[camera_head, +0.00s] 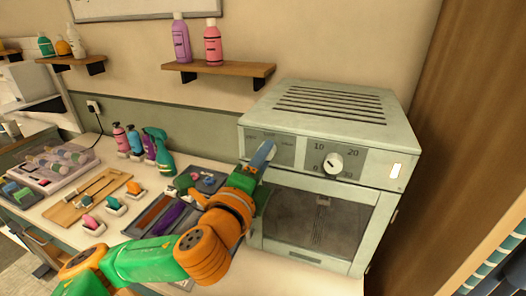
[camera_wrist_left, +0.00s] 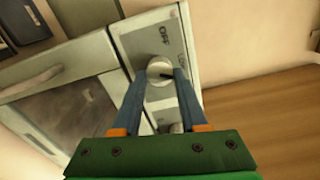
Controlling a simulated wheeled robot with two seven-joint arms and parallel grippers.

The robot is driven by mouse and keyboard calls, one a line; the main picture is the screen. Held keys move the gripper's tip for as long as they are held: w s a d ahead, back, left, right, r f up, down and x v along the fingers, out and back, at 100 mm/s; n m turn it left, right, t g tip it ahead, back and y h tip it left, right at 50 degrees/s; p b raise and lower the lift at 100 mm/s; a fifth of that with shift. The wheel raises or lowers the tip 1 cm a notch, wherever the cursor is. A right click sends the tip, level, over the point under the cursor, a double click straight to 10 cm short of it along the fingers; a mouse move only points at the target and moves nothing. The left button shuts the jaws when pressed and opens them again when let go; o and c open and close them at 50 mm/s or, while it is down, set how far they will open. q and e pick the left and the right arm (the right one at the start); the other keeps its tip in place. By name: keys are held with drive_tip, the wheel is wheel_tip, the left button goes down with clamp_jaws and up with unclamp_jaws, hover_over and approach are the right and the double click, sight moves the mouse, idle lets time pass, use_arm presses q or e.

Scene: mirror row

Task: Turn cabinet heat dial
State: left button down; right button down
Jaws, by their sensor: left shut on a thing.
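The cabinet (camera_head: 318,115) is a pale grey-green box with a vented top, a glass door and a dark control panel. A round pale dial (camera_wrist_left: 159,70) sits between my left gripper's blue fingertips (camera_wrist_left: 162,73) in the left wrist view, near an "OFF" mark. The left gripper (camera_head: 262,155) is shut on this dial at the panel's left part, and hides it in the head view. A second white dial (camera_head: 333,163), with 10 and 20 marked around it, is free to the right of the gripper. My right gripper is not in view.
A wooden shelf (camera_head: 218,68) with two bottles hangs behind, left of the cabinet. The table left of it holds several bottles, a green dryer-like tool (camera_head: 158,150), a wooden tray (camera_head: 95,197) and a dark tray (camera_head: 165,215). A brown wooden panel (camera_head: 455,130) stands at right.

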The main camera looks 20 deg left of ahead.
use_arm(q)
drive_tip(key=shift+r+m+p, duration=0.2)
drive_tip(key=shift+m+p, duration=1.6)
drive_tip(key=shift+m, duration=1.4)
drive_tip(key=shift+a, duration=0.1)
drive_tip(key=c, duration=0.8)
unclamp_jaws()
drive_tip(key=o, duration=0.4)
drive_tip(key=shift+w+f, duration=0.1)
drive_tip(key=shift+c, duration=0.2)
drive_tip(key=shift+w+f+m, duration=0.1)
drive_tip(key=shift+f+m, duration=0.05)
drive_tip(key=shift+m, duration=0.15)
